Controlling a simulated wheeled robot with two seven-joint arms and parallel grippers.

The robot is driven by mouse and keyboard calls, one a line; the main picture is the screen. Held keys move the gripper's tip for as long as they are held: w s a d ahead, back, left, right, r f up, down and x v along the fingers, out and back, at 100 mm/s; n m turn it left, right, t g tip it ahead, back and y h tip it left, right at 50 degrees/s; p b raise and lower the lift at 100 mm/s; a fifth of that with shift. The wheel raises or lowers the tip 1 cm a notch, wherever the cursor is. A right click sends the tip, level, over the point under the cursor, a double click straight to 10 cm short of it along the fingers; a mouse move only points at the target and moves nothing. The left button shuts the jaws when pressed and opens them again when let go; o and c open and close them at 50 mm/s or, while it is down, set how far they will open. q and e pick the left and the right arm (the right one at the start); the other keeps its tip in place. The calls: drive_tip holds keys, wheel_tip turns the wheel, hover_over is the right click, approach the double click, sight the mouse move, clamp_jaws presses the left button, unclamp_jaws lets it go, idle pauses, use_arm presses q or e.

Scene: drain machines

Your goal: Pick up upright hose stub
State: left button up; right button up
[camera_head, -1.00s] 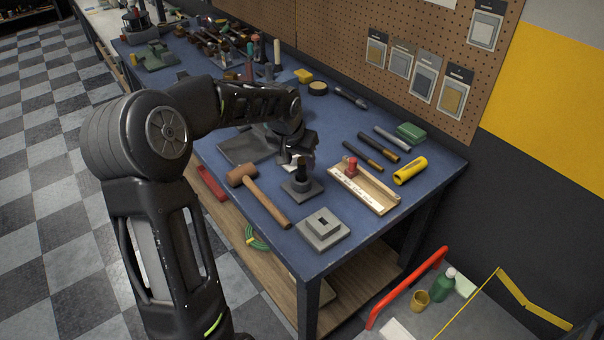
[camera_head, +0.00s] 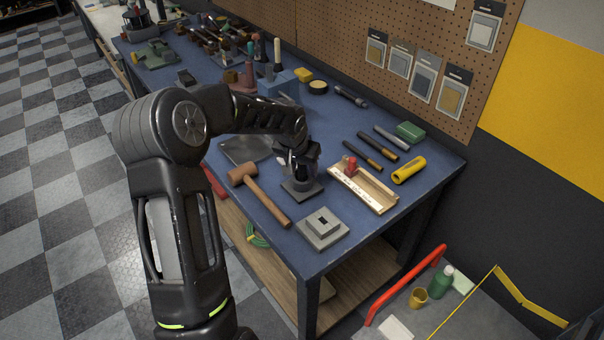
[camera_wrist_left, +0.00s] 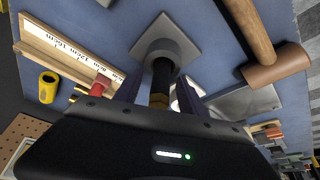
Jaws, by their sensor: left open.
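The upright hose stub (camera_wrist_left: 161,75) is a short black tube. It stands on a square grey base plate (camera_wrist_left: 166,35) that lies on the blue bench, and the plate also shows in the head view (camera_head: 302,193). My left gripper (camera_head: 298,172) is right over the stub. In the left wrist view its two fingers (camera_wrist_left: 160,90) are open, one on each side of the stub. In the head view the gripper hides most of the stub. My right gripper is not in view.
A wooden mallet (camera_head: 262,194) lies left of the base plate. A wooden tray with a ruler edge (camera_head: 364,190) and a red knob (camera_head: 351,166) lies to the right. A grey stepped block (camera_head: 322,229) is in front. A yellow tube (camera_head: 409,170) lies farther right.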

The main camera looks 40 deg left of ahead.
use_arm(q)
drive_tip(key=shift+c, duration=0.3)
clamp_jaws()
idle(0.4)
